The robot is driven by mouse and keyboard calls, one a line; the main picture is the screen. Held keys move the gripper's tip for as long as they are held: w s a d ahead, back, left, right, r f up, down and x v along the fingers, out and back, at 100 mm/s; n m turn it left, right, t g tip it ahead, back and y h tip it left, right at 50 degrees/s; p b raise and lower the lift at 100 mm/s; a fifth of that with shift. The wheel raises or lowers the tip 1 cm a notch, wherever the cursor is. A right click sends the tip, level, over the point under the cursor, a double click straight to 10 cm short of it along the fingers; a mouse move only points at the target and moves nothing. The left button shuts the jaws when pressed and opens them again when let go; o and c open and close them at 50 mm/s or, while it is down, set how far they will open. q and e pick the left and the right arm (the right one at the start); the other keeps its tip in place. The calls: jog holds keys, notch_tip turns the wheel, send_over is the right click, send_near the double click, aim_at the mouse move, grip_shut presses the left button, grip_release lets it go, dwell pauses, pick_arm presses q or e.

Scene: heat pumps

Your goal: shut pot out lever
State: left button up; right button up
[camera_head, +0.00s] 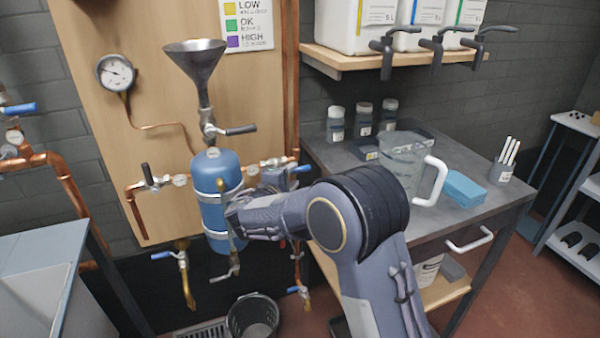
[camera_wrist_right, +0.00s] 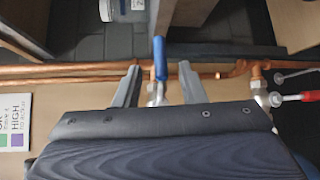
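The blue pot (camera_head: 213,190) hangs on the wooden board, under a dark funnel (camera_head: 196,60). A copper pipe leaves its right side, where a blue lever (camera_head: 299,169) shows beside my right gripper (camera_head: 284,178). In the right wrist view a blue lever (camera_wrist_right: 160,58) stands between the two fingers of my right gripper (camera_wrist_right: 157,72). The fingers are apart, with a gap on both sides of the lever. In the head view my wrist hides most of the valve and the fingertips are hard to make out. My left gripper is not in view.
A grey workbench (camera_head: 470,215) with a clear jug (camera_head: 402,160) stands right of the board. A black bucket (camera_head: 252,317) is on the floor below. Other valves carry a black lever (camera_head: 146,175) and blue levers. The wrist view shows a red lever (camera_wrist_right: 300,97) at right.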

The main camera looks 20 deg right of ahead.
aim_at(298, 171)
jog(key=x, duration=0.5)
jog(key=shift+w+d+f, duration=0.1)
jog(key=shift+w+d, duration=0.1)
jog(key=shift+d, duration=0.05)
grip_shut()
